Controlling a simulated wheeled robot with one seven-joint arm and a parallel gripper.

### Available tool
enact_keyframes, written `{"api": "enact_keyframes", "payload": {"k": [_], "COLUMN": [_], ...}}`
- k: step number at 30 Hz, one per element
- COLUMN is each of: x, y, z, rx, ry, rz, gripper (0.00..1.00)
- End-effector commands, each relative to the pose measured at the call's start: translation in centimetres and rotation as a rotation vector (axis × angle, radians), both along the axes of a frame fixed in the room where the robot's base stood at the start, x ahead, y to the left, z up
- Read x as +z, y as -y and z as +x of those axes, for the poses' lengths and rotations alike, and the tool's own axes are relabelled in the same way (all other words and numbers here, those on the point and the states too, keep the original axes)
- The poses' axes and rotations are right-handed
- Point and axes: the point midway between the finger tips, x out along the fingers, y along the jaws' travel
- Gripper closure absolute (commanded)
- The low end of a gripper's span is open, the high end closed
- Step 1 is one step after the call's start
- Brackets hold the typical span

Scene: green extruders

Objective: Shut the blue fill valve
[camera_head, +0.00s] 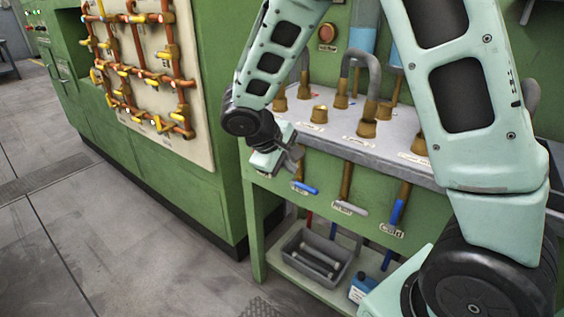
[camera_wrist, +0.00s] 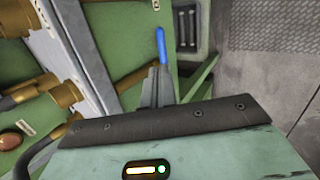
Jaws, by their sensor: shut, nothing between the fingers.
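A valve with a blue lever (camera_head: 304,187) sits on a brass pipe under the left front of the grey worktop. Its lever lies across the pipe, pointing right and slightly down; its label is too small to read surely. My gripper (camera_head: 297,153) is shut and empty, just above this valve at the worktop's front edge. In the wrist view the blue lever (camera_wrist: 161,45) shows just beyond the tips of my gripper (camera_wrist: 158,70); whether they touch I cannot tell. A second blue lever (camera_head: 397,213), further right, hangs along its pipe, with a label resembling "Cold".
A grey-levered valve (camera_head: 350,207) stands between the two blue ones. The grey worktop (camera_head: 330,140) carries brass fittings and a bent grey pipe. Below, a grey bin (camera_head: 312,252) and a blue container (camera_head: 361,287) are on a shelf. Floor at left is clear.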

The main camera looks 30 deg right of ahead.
Motion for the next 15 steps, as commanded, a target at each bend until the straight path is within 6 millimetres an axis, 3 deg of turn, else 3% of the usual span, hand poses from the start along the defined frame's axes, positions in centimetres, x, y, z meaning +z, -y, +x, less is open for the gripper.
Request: {"api": "enact_keyframes", "payload": {"k": [6, 15], "x": [-4.0, -7.0], "y": [2.6, 4.7], "z": [0.3, 0.7], "rx": [-0.002, -0.001], "ry": [-0.005, -0.002], "rz": [-0.001, 0.000], "gripper": [1.00, 1.00]}}
